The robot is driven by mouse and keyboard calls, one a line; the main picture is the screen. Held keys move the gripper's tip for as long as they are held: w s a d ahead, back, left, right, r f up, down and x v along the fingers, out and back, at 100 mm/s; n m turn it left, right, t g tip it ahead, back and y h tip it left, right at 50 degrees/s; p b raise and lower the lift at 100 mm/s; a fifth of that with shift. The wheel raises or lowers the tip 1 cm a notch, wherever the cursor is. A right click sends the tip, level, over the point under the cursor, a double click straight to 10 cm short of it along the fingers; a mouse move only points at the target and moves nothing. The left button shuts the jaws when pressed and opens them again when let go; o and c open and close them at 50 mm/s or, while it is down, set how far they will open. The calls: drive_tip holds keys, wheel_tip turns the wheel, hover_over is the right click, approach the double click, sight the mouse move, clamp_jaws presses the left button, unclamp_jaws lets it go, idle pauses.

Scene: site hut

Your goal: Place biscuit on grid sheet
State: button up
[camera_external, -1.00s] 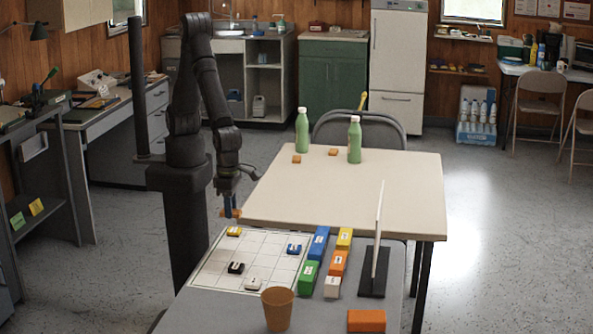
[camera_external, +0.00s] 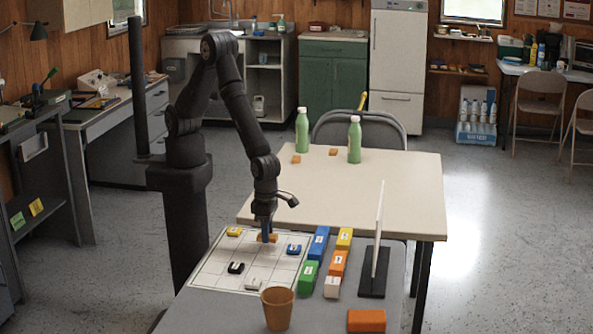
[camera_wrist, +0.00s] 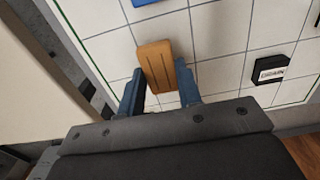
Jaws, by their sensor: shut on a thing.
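The biscuit (camera_wrist: 157,62), an orange-brown ribbed bar, is between the blue fingers of my gripper (camera_wrist: 160,88) in the wrist view. In the external view my gripper (camera_external: 267,240) points down over the grid sheet (camera_external: 215,262), shut on the biscuit (camera_external: 273,238). I cannot tell whether the biscuit touches the sheet. The white sheet with dark lines lies on the grey table. On it are a yellow piece (camera_external: 234,231), a blue piece (camera_external: 294,249), a black piece (camera_external: 236,268) and a white piece (camera_external: 253,284).
Blue (camera_external: 319,243), green (camera_external: 308,277) and other coloured blocks stand right of the sheet. A white upright panel on a dark base (camera_external: 372,285) is beyond them. A brown cup (camera_external: 278,310) and an orange block (camera_external: 366,321) are in front. Green bottles (camera_external: 354,140) stand on the cream table.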

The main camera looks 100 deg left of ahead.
drive_tip(key=shift+f, duration=1.15)
drive_tip(key=shift+f, duration=0.15)
drive_tip(key=o, duration=0.9)
drive_tip(key=shift+o, duration=0.2)
wheel_tip(320, 180, up, 12)
drive_tip(key=shift+f, duration=4.05)
